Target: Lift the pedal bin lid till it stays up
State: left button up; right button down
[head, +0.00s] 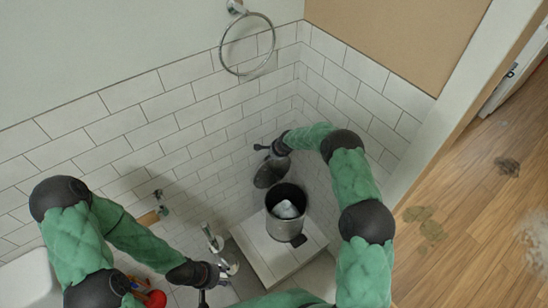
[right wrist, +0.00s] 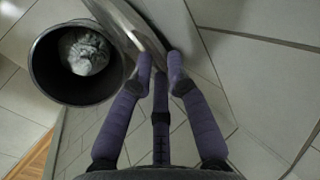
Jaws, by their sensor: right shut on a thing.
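The pedal bin (head: 285,226) is a dark metal cylinder on a tiled ledge near the corner, open at the top, with a pale crumpled bag or waste inside. Its round lid (head: 270,173) stands raised, close to upright, behind the bin on the wall side. My right gripper (head: 263,148) is at the lid's upper edge. In the right wrist view, its purple fingers (right wrist: 160,62) are shut on the rim of the lid (right wrist: 132,28), with the open bin (right wrist: 45,75) to the left. My left gripper (head: 222,276) is well left of the bin, empty, its fingers apart.
White tiled walls (head: 165,110) meet in the corner close behind the lid. The tiled ledge (head: 262,250) bears the bin. A metal fixture (head: 213,240) stands near my left gripper, and a red object (head: 156,299) is at the lower left. A towel ring (head: 247,75) hangs above.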

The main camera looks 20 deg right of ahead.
jog(key=shift+w+d+r, duration=0.15)
jog(key=shift+w+r, duration=0.25)
jog(key=shift+r, duration=0.05)
jog(key=c, duration=1.3)
grip_release()
jog(key=shift+s+f, duration=0.2)
jog(key=shift+s, duration=0.05)
jog(key=v, duration=1.2)
jog(key=shift+s, duration=0.1)
jog(key=s+a+f+n+g+y, duration=0.1)
jog(key=s+a+f+n, duration=0.1)
jog(key=s+a+f, duration=0.3)
jog(key=s+a+f+n+g, duration=0.1)
jog(key=s+f+n, duration=0.15)
jog(key=s, duration=0.45)
jog(key=s+a+f+n+y, duration=0.1)
jog(key=s+a+f+n, duration=0.15)
jog(key=s+f, duration=0.3)
jog(key=s+a+n+g, duration=0.1)
jog(key=s, duration=0.6)
jog(key=s+a+f+n+g, duration=0.1)
jog(key=s+a+n, duration=0.1)
jog(key=s, duration=0.5)
jog(key=s+a+n+g, duration=0.1)
jog(key=s, duration=0.6)
jog(key=shift+s+a+f+n, duration=0.15)
jog(key=shift+s+a+n, duration=0.2)
jog(key=shift+s+n, duration=0.05)
